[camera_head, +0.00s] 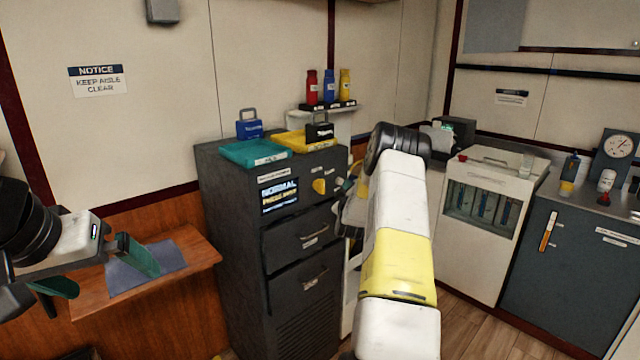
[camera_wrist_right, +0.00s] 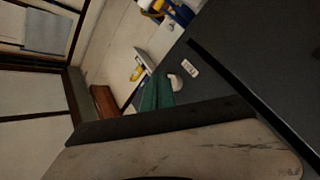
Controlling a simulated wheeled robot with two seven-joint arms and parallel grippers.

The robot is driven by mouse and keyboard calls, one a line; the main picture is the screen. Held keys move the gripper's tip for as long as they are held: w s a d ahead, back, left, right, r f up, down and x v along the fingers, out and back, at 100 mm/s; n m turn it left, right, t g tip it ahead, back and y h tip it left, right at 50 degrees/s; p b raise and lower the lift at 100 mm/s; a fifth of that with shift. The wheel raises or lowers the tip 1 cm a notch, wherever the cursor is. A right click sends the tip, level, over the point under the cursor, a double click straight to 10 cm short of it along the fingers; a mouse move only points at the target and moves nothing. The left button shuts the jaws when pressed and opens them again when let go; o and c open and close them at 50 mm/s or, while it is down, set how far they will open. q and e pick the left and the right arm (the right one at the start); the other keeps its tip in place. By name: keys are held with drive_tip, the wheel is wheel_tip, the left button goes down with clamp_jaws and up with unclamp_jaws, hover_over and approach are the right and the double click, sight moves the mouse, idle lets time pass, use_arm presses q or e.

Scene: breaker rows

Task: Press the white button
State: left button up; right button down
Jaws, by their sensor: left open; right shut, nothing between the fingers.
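The white button (camera_wrist_right: 175,82) is a small round knob on the dark cabinet face, in the right wrist view, beside a small white label (camera_wrist_right: 190,65). My right gripper (camera_wrist_right: 158,92) has its green fingers shut and empty. In that view its fingertips lie right beside the button; I cannot tell whether they touch. In the head view my right arm hides most of this gripper, and a small pale spot (camera_head: 340,183) at the panel's right edge may be the button. My left gripper (camera_head: 98,272) is open and empty at the left, by a wooden shelf.
The dark cabinet (camera_head: 228,215) has a lit screen (camera_head: 279,194), a yellow knob (camera_head: 319,186) and drawers with handles. Teal (camera_head: 250,153) and yellow (camera_head: 292,141) trays lie on top. A wooden shelf (camera_head: 195,248) juts out at left. A white machine (camera_head: 470,255) stands at right.

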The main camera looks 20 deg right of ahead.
drive_tip(key=shift+w+a, duration=0.4)
drive_tip(key=shift+w, duration=0.45)
idle(0.7)
idle(0.4)
drive_tip(key=shift+s+d, duration=0.25)
drive_tip(key=shift+s, duration=0.4)
drive_tip(key=shift+s+d, duration=0.2)
drive_tip(key=shift+s, duration=0.4)
drive_tip(key=shift+d, duration=0.1)
drive_tip(key=s, duration=0.1)
drive_tip(key=s+d, duration=0.1)
drive_tip(key=s, duration=0.2)
drive_tip(key=shift+s+d, duration=0.3)
drive_tip(key=shift+d, duration=0.1)
